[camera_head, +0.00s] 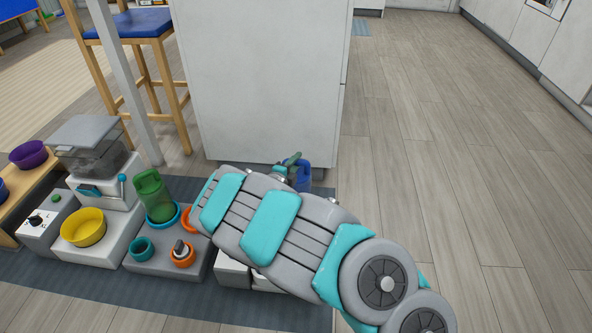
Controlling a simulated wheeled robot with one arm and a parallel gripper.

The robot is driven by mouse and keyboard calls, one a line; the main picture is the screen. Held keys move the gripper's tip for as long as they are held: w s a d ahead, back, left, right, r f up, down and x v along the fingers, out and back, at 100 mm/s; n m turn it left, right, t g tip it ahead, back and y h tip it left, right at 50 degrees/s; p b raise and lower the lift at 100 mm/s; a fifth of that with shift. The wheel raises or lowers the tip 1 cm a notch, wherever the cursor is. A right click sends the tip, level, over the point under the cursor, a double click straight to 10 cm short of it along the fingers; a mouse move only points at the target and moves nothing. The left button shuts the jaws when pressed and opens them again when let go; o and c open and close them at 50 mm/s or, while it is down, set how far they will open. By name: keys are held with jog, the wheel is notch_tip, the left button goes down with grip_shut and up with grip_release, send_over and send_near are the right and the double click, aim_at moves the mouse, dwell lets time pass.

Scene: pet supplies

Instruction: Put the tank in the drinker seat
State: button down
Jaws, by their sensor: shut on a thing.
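A green translucent tank (153,196) stands at the middle left of the head view. Its foot is at a teal round seat (177,221) on a grey block; I cannot tell whether it is fully seated. My grey and teal arm crosses from the lower right toward the block and hides the area to its right. I cannot make out my gripper's fingers or what they hold. A small blue and dark green shape (304,174) shows behind the arm by the white cabinet; I cannot tell what it is.
Near the tank are a small teal cup (141,248), an orange ring holder (182,256), a yellow bowl (83,227) and a clear-topped feeder (88,150). A white cabinet (262,80) stands behind, with a stool (130,25) to its left. The wooden floor at right is clear.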

jog(key=shift+f, duration=1.55)
jog(key=c, duration=0.7)
grip_release()
jog(key=shift+s+a, duration=0.1)
jog(key=shift+s, duration=0.1)
jog(key=p+v, duration=0.1)
jog(key=v, duration=1)
jog(key=shift+s+a, duration=0.1)
jog(key=shift+s, duration=0.15)
jog(key=shift+r, duration=0.25)
